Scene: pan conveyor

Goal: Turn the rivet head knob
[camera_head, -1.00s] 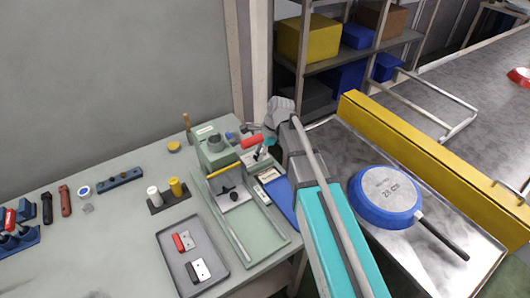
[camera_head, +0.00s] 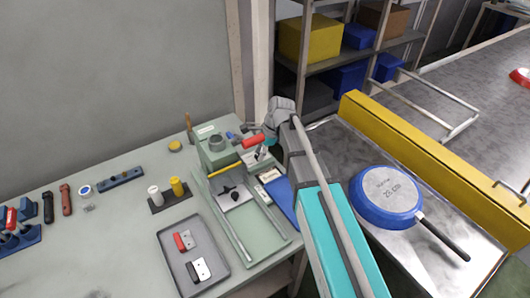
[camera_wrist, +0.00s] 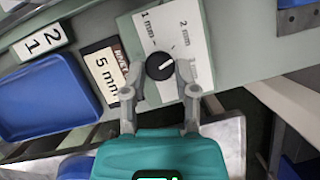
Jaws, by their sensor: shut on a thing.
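The knob (camera_wrist: 160,66) is a round black dial with a white pointer line in the wrist view. It sits on a white plate (camera_wrist: 156,28) printed with 1 mm and 2 mm marks. The pointer line runs towards the upper right of the picture. My gripper (camera_wrist: 159,73) has one finger on each side of the knob and is shut on it. In the head view the knob is not clearly visible, and my arm reaches to the right side of the green press (camera_head: 213,158).
A 5 mm label (camera_wrist: 102,74) and a blue tray (camera_wrist: 40,98) lie beside the knob plate. A blue pan (camera_head: 385,197) rests on the metal table to the right. A grey tray (camera_head: 181,277) holds small parts.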

